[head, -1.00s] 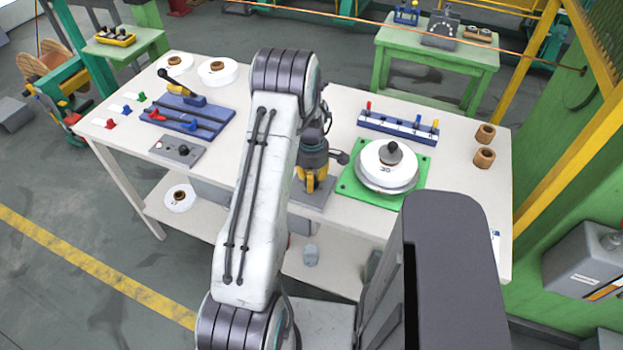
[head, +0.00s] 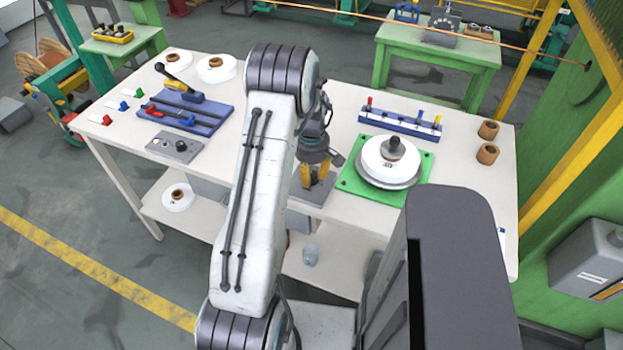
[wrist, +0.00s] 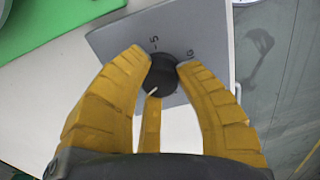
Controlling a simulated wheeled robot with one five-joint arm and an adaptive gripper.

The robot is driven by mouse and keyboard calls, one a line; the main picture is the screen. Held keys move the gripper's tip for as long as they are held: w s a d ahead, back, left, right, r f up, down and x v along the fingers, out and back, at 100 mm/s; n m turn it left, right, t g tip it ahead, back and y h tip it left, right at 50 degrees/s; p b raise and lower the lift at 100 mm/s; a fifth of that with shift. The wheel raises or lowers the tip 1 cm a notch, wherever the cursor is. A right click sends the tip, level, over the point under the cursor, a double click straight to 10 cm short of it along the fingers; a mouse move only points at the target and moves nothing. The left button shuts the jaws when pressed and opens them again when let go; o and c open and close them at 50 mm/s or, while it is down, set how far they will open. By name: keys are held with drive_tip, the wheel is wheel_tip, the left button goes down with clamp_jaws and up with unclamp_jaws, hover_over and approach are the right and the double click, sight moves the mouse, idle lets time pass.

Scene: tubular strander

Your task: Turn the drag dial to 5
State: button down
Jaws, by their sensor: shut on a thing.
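The drag dial (wrist: 162,76) is a dark round knob with a white pointer line, seen in the wrist view on a grey plate (wrist: 118,34). The pointer faces down and slightly left in that view, away from the printed 5, which lies above the knob. Another mark, perhaps a 6, is to its right. My gripper (wrist: 163,64) has its yellow fingers shut around the knob. In the head view my gripper (head: 316,184) reaches down to the grey plate (head: 326,192) near the table's front edge; the dial is hidden there.
A green plate (head: 425,165) with a white spool (head: 375,165) stands close to the right of my gripper. A grey box with knobs (head: 174,147) and a blue lever fixture (head: 215,113) are to the left. A blue rack (head: 400,124) is behind the spool.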

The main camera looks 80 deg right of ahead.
drive_tip(key=m+b, duration=0.1)
drive_tip(key=m, duration=0.1)
drive_tip(key=m+b, duration=0.1)
drive_tip(key=m, duration=0.1)
drive_tip(key=m+b, duration=0.1)
drive_tip(key=m, duration=0.1)
drive_tip(key=shift+a+f+m, duration=0.1)
drive_tip(key=shift+f+m, duration=0.15)
drive_tip(key=shift+m, duration=0.05)
drive_tip(key=m+b, duration=0.2)
drive_tip(key=m, duration=0.4)
drive_tip(key=m+b, duration=0.1)
drive_tip(key=m, duration=0.5)
drive_tip(key=shift+m, duration=0.3)
drive_tip(key=m+b, duration=0.1)
drive_tip(key=m, duration=0.5)
drive_tip(key=shift+r, duration=0.1)
drive_tip(key=shift+m, duration=0.4)
drive_tip(key=c, duration=0.8)
unclamp_jaws()
drive_tip(key=shift+r, duration=0.1)
